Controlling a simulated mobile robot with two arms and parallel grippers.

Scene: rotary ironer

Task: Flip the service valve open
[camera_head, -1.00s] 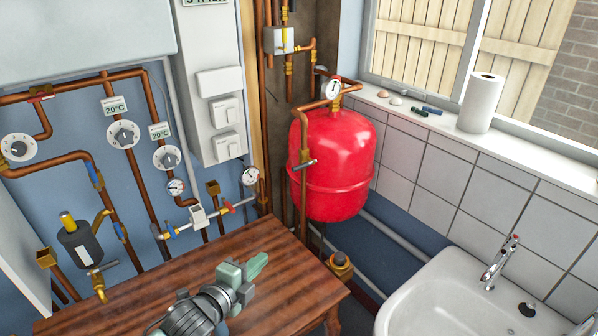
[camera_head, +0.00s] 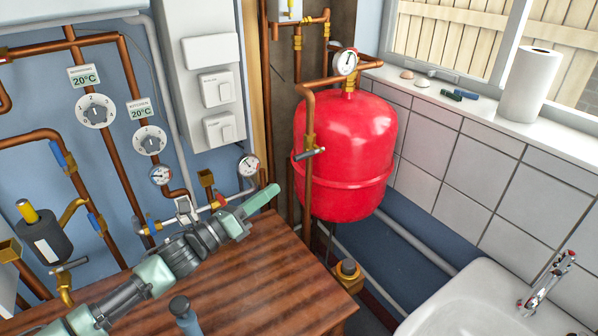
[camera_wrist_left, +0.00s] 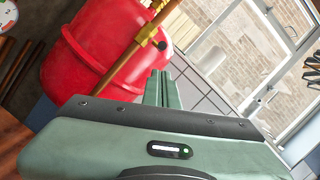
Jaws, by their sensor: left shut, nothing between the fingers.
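A red tank (camera_head: 345,160) hangs in the corner, with a copper pipe rising in front of it. On that pipe is a brass valve (camera_head: 308,143) with a short grey lever lying across the pipe; which valve is the service valve is not marked. The left wrist view also shows this brass valve (camera_wrist_left: 148,33) and the red tank (camera_wrist_left: 95,50). My left gripper (camera_head: 268,194) is shut and empty, left of and below the valve, apart from it in the head view. Its fingers (camera_wrist_left: 159,88) point toward the pipe in the wrist view. My right gripper is not in view.
A brown wooden table (camera_head: 255,275) lies below my left arm. Pipes, dials (camera_head: 95,110) and blue-levered valves (camera_head: 97,222) cover the wall at left. A white sink (camera_head: 470,305) is at lower right. A paper roll (camera_head: 529,85) stands on the sill.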

